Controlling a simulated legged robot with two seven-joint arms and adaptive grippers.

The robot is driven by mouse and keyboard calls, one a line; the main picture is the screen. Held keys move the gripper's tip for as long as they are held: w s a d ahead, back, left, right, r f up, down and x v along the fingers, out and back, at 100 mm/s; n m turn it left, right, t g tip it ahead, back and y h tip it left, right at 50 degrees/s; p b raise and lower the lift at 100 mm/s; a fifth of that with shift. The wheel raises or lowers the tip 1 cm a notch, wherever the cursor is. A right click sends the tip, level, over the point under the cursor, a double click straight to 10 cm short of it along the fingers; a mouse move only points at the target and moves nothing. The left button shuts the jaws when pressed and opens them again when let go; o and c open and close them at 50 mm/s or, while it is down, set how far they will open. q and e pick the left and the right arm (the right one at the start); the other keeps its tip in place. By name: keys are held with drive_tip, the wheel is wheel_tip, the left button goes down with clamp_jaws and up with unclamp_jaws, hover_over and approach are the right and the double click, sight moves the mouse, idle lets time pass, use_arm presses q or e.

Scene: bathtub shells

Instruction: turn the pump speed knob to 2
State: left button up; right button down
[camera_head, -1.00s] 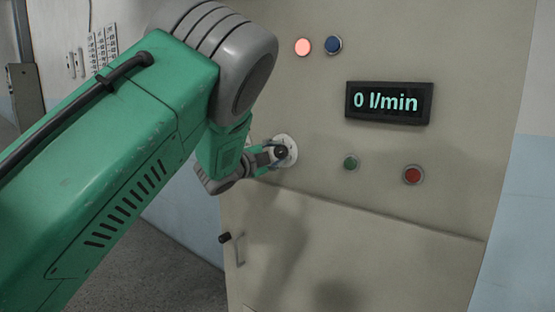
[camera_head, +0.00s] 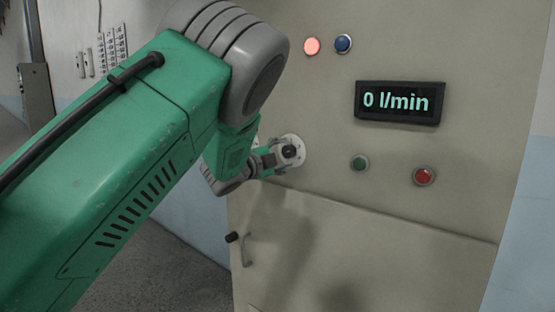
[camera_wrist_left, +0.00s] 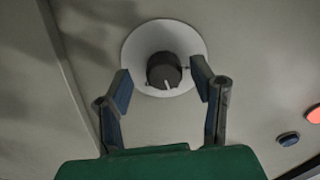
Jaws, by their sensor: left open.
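The pump speed knob (camera_wrist_left: 164,70) is black with a light pointer line and sits on a round white dial plate (camera_wrist_left: 190,40) on the cabinet front. In the left wrist view the pointer line is at the knob's lower edge. My left gripper (camera_wrist_left: 161,84) is open, with one finger on each side of the knob and a visible gap to it. In the head view the knob (camera_head: 289,151) shows with my left gripper (camera_head: 277,157) at it, partly hiding the plate. The display (camera_head: 398,102) reads "0 l/min". My right gripper is not in view.
The beige cabinet (camera_head: 330,210) carries a lit red lamp (camera_head: 312,46), a blue button (camera_head: 343,43), a green button (camera_head: 359,163) and a red button (camera_head: 423,176). A door handle (camera_head: 245,250) is below the knob. Wall switches stand at the far left.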

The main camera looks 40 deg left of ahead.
use_arm(q)
drive_tip(key=s, duration=1.1)
drive_tip(key=shift+s+a+f, duration=0.15)
drive_tip(key=shift+s+a, duration=0.15)
drive_tip(key=shift+a, duration=0.15)
drive_tip(key=shift+f, duration=0.1)
drive_tip(key=s+d+f+n+g+y, duration=0.1)
drive_tip(key=s+d+f+n+g, duration=0.2)
drive_tip(key=f, duration=0.8)
drive_tip(key=s+d+f+n+g, duration=0.1)
drive_tip(key=s+f+n+g, duration=0.3)
drive_tip(key=f, duration=0.7)
drive_tip(key=s+d+f+n+g+y, duration=0.15)
drive_tip(key=s+f, duration=0.35)
drive_tip(key=f, duration=0.5)
drive_tip(key=s+d+f+n+g, duration=0.3)
drive_tip(key=s+f, duration=0.4)
drive_tip(key=s, duration=0.5)
drive_tip(key=s+d+f+n+g+h, duration=0.1)
drive_tip(key=s+d+f+n+g, duration=0.2)
drive_tip(key=s, duration=0.9)
drive_tip(key=d+f+g, duration=0.3)
drive_tip(key=d+f, duration=0.1)
drive_tip(key=shift+s+d, duration=0.15)
drive_tip(key=shift+d, duration=0.1)
